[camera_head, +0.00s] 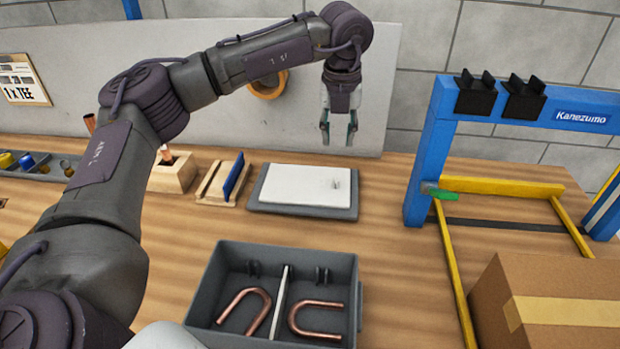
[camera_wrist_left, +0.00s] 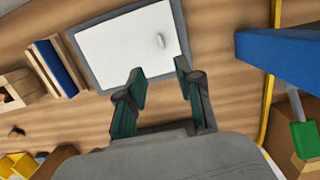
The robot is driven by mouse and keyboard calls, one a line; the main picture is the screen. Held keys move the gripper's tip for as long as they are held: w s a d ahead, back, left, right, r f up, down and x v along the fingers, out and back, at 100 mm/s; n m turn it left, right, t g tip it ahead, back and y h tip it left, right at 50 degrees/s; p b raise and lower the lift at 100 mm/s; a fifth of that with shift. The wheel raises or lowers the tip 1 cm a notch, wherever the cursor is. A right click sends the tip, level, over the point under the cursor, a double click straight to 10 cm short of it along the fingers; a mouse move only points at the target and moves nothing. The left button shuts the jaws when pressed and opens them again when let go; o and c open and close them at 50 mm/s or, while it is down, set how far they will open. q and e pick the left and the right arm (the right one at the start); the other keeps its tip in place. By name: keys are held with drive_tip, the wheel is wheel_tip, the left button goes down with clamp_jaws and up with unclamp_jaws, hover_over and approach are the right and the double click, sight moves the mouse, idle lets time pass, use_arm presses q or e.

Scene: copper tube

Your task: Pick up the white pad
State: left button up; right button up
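The white pad (camera_head: 305,184) lies flat on a dark grey tray (camera_head: 262,205) on the wooden bench, near the back wall. A small light object, perhaps a handle, sits on its right part. In the left wrist view the pad (camera_wrist_left: 115,50) is ahead of the fingers, its surface in full sight. My left gripper (camera_head: 338,128) hangs above and behind the pad, fingers pointing down, open and empty. Its two fingers show apart in the left wrist view (camera_wrist_left: 160,92), with bare bench between them. My right gripper is not in view.
A grey bin (camera_head: 357,300) with two bent copper tubes stands in front of the pad. A blue frame (camera_head: 420,170) with yellow rails and a cardboard box (camera_head: 560,300) are on the right. Wooden holders (camera_head: 172,178) stand left of the pad.

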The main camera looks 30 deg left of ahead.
use_arm(q)
approach(336, 179)
wheel_tip(336, 179, down, 3)
drive_tip(key=shift+s+r+p, duration=0.1)
drive_tip(key=shift+s+p, duration=0.1)
drive_tip(key=shift+p, duration=0.4)
drive_tip(key=shift+w+a+f, duration=0.1)
drive_tip(key=shift+f, duration=0.3)
drive_tip(key=shift+w+f+p, duration=0.15)
drive_tip(key=shift+f+p, duration=0.2)
drive_tip(key=shift+f, duration=0.2)
drive_tip(key=f, duration=0.1)
drive_tip(key=w+f+p, duration=0.1)
drive_tip(key=f, duration=0.1)
drive_tip(key=shift+a+f, duration=0.15)
drive_tip(key=shift+f, duration=0.4)
drive_tip(key=shift+c, duration=0.5)
drive_tip(key=c, duration=0.5)
clamp_jaws()
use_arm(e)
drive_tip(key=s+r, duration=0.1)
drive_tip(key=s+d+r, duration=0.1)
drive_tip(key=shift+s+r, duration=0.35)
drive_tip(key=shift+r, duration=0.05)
